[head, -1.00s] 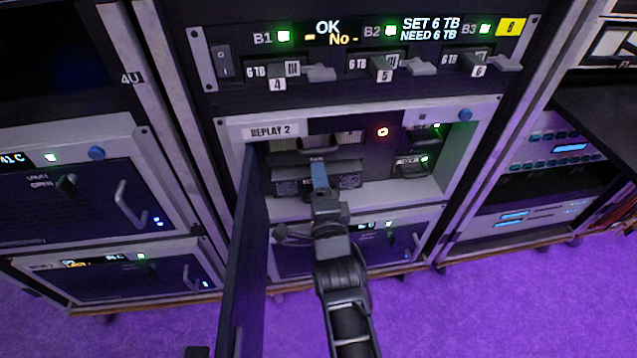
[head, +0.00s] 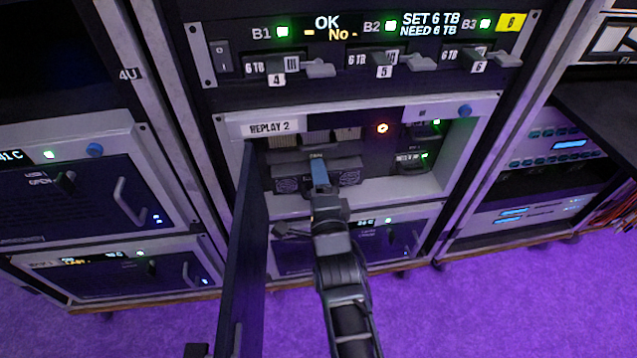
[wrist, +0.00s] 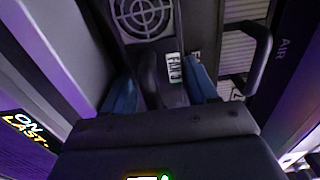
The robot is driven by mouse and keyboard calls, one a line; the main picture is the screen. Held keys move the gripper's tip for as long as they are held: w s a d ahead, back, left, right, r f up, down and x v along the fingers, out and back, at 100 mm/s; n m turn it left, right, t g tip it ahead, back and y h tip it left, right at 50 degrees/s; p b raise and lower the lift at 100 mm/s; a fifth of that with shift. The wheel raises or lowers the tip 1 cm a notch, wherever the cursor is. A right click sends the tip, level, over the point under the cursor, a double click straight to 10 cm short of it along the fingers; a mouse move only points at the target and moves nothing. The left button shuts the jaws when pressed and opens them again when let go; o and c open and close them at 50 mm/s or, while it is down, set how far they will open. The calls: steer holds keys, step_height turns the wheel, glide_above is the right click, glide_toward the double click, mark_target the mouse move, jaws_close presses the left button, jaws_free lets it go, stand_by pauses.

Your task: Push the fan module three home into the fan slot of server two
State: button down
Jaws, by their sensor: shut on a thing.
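The server labelled REPLAY 2 (head: 273,127) is open at the front, its dark door (head: 247,250) swung out to the left. The fan module (head: 348,178) is a dark block with round grilles, sitting low in the opening. In the wrist view the fan module (wrist: 145,18) shows a grille and a white FAN 3 label. My gripper (head: 319,174) is in front of its middle. In the wrist view my gripper (wrist: 160,92) has its blue fingers on both sides of the module's dark handle, shut on it. The module's rear and the slot's depth are hidden.
A drive panel (head: 365,60) is above and another server (head: 390,240) below. The open door stands close left of my arm.

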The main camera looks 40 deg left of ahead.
steer(key=shift+s+d+r+p, duration=0.1)
steer(key=shift+s+d+p, duration=0.1)
steer(key=shift+d+p, duration=0.1)
stand_by(0.4)
steer(key=shift+a, duration=0.1)
stand_by(0.4)
steer(key=shift+w+a+b, duration=0.3)
steer(key=shift+b, duration=0.2)
steer(key=shift+s+d, duration=0.25)
steer(key=shift+d, duration=0.05)
steer(key=shift+a, duration=0.1)
stand_by(0.6)
